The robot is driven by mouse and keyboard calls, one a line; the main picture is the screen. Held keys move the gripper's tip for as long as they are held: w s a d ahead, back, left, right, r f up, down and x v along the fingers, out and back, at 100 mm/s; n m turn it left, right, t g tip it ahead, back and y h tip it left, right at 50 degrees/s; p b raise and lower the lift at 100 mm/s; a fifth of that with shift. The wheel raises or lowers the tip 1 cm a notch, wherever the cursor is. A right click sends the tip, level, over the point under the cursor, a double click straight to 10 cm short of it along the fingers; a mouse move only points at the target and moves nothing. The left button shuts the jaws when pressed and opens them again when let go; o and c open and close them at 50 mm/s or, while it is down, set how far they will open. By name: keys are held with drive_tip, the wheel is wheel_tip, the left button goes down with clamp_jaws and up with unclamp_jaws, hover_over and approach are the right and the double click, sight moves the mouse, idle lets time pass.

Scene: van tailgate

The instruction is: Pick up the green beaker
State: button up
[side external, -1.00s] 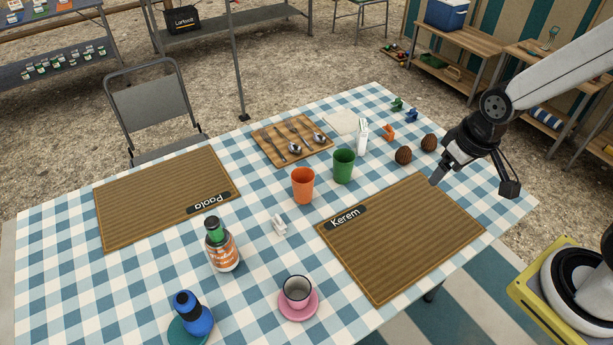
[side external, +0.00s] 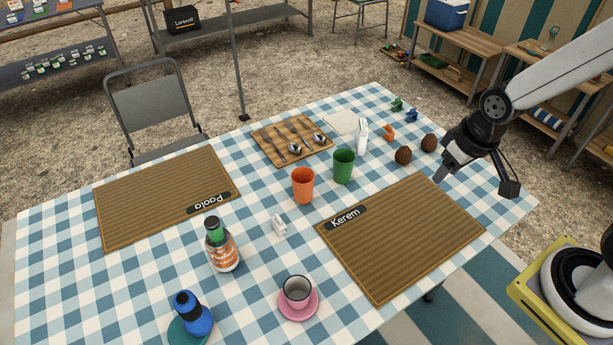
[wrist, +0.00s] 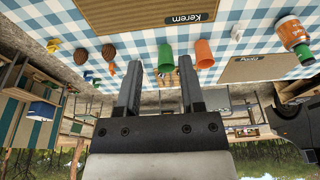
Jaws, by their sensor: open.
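The green beaker (side external: 343,166) stands upright on the checked tablecloth, just right of and behind an orange beaker (side external: 303,185). My gripper (side external: 439,177) is open and empty, above the far right part of the Kerem mat, to the right of the green beaker and well apart from it. In the wrist view the green beaker (wrist: 165,57) shows upside down beyond the gap between my open fingers (wrist: 160,85), with the orange beaker (wrist: 203,54) to its right.
Two brown cones (side external: 403,155) sit between the beaker and my gripper. A wooden board with cutlery (side external: 268,152) lies farther back. The Kerem mat (side external: 400,245) is bare.

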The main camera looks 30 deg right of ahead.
drive_tip(key=n+g, duration=0.2)
drive_tip(key=n, duration=1.1)
hover_over(347, 169)
drive_tip(key=shift+s+d+f, duration=0.1)
drive_tip(key=shift+s+f, duration=0.05)
drive_tip(key=shift+f, duration=4.65)
drive_tip(key=shift+s+d+f, duration=0.1)
drive_tip(key=shift+f, duration=4.7)
drive_tip(key=shift+f, duration=0.15)
drive_tip(key=shift+w+f, duration=0.2)
drive_tip(key=shift+f, duration=1.05)
drive_tip(key=shift+w+f, duration=0.15)
drive_tip(key=shift+f, duration=1.05)
drive_tip(key=shift+c, duration=0.2)
clamp_jaws()
